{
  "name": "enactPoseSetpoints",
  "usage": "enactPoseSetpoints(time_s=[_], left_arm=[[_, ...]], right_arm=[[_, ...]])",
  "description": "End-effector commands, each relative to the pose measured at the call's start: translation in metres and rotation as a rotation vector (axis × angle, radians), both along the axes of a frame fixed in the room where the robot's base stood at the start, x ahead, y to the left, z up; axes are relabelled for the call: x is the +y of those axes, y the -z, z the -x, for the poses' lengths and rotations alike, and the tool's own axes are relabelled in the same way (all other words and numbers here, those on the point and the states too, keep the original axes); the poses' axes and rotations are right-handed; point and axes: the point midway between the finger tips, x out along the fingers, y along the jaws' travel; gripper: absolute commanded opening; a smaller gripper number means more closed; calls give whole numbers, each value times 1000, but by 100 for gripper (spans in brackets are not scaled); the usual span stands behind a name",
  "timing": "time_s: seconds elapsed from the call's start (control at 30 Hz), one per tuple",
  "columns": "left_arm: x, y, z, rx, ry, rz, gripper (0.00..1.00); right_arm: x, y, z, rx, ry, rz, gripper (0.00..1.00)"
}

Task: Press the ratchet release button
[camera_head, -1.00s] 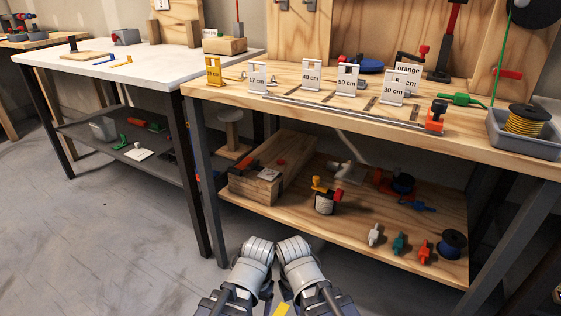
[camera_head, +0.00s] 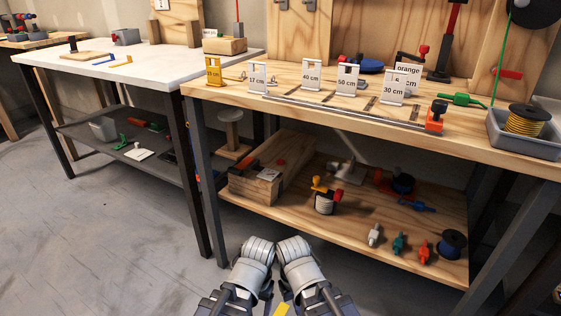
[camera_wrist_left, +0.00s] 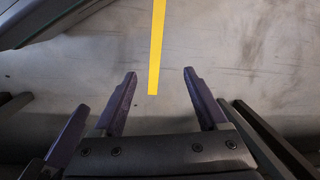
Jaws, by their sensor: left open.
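I cannot tell a ratchet release button for certain. A small red round piece (camera_head: 281,162) sits on the long wooden box (camera_head: 262,188) on the lower shelf of the right bench. An orange block with a dark top (camera_head: 435,118) stands at the right end of a metal rail on the benchtop. My left gripper (camera_wrist_left: 160,84) is open and empty in the left wrist view, over the grey floor. In the head view my two arms show at the bottom centre, in front of the lower shelf; their fingertips are not seen there. My right gripper is not clearly seen.
The right bench (camera_head: 480,150) carries several labelled cards and a grey tray (camera_head: 520,143) with a yellow spool. Its lower shelf (camera_head: 345,225) holds small coloured parts and spools. A white-topped bench (camera_head: 100,68) stands at left. The floor (camera_head: 90,230) at lower left is clear.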

Motion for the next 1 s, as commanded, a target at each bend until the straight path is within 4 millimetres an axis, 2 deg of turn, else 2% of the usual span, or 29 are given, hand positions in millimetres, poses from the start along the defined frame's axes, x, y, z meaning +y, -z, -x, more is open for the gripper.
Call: enactPoseSetpoints(time_s=[0.3, 0.33, 1.0], left_arm=[[0, 0, 0, 0, 0, 0, 75], [0, 0, 0, 0, 0, 0, 73], [0, 0, 0, 0, 0, 0, 0]], right_arm=[[0, 0, 0, 0, 0, 0, 0], [0, 0, 0, 0, 0, 0, 0], [0, 0, 0, 0, 0, 0, 0]])
